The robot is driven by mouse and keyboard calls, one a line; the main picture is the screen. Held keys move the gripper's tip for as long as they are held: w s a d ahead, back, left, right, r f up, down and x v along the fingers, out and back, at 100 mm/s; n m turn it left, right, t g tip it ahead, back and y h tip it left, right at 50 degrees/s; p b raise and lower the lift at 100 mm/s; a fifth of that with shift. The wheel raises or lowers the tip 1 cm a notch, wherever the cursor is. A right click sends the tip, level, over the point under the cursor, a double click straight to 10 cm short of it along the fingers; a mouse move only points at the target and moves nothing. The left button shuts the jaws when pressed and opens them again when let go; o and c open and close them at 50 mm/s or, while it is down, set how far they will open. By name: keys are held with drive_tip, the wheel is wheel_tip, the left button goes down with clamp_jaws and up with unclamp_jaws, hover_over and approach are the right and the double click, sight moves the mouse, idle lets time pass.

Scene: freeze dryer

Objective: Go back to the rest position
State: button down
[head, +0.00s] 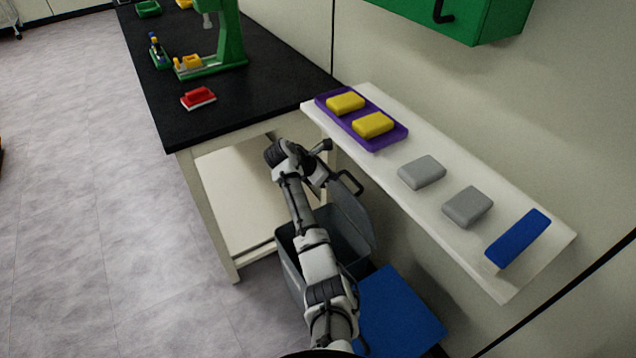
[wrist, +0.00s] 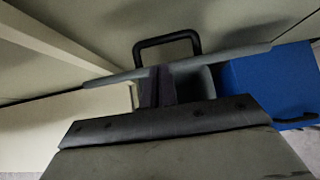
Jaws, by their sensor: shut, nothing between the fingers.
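My gripper (wrist: 160,86) shows in the wrist view with its dark fingers together and nothing between them. In the head view my arm reaches up from the bottom and bends at the table's near end; the fingers are hard to make out there. My gripper is above a grey bin (head: 289,268), close to its raised lid (head: 352,215). The lid's black handle (head: 350,182) also shows in the wrist view, beyond the fingertips. I cannot tell whether the fingers touch the lid.
A white shelf (head: 390,165) at right bears a purple tray (head: 352,128) with two yellow blocks, two grey blocks and a blue block (head: 517,238). A blue box (head: 400,312) stands beside the bin. A black-topped table (head: 240,95) is behind; floor at left is clear.

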drive_tip(key=shift+s+a+b, duration=0.15)
drive_tip(key=shift+s+a, duration=0.5)
drive_tip(key=shift+a, duration=0.3)
drive_tip(key=shift+s+a+b, duration=0.15)
drive_tip(key=shift+s+a, duration=0.45)
drive_tip(key=shift+a, duration=0.35)
